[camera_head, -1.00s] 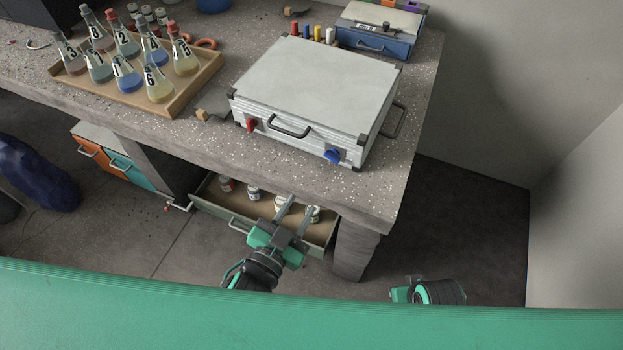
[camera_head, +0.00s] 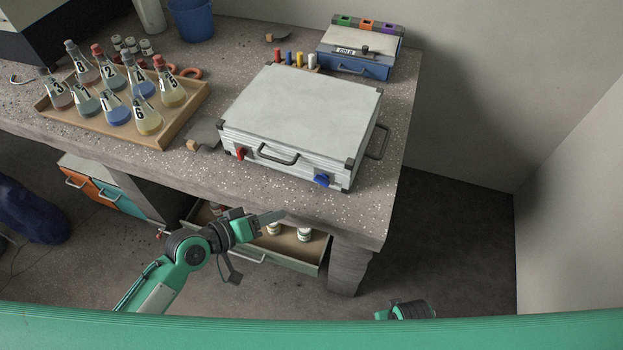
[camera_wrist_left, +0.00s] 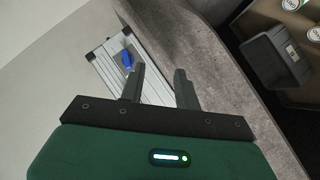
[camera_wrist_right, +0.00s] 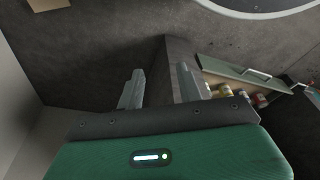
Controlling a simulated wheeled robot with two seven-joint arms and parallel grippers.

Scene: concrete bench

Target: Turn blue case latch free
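The silver case (camera_head: 302,112) lies shut on the bench, its handle (camera_head: 278,156) facing the front. Its blue latch (camera_head: 322,181) is on the front near the right corner, and its red latch (camera_head: 240,154) is near the left corner. My left gripper (camera_head: 275,217) is in front of the bench edge above the open drawer, left of and below the blue latch. In the left wrist view its fingers (camera_wrist_left: 160,88) are apart and empty, with the blue latch (camera_wrist_left: 127,60) beyond them. My right gripper (camera_wrist_right: 160,88) is open and empty, low before the bench; the head view shows only its wrist.
The drawer (camera_head: 252,247) stands open under the bench with several jars in it. A wooden tray (camera_head: 176,128) of flasks is on the left of the bench. A blue cold box (camera_head: 352,64) stands behind the case. The floor right of the bench is clear.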

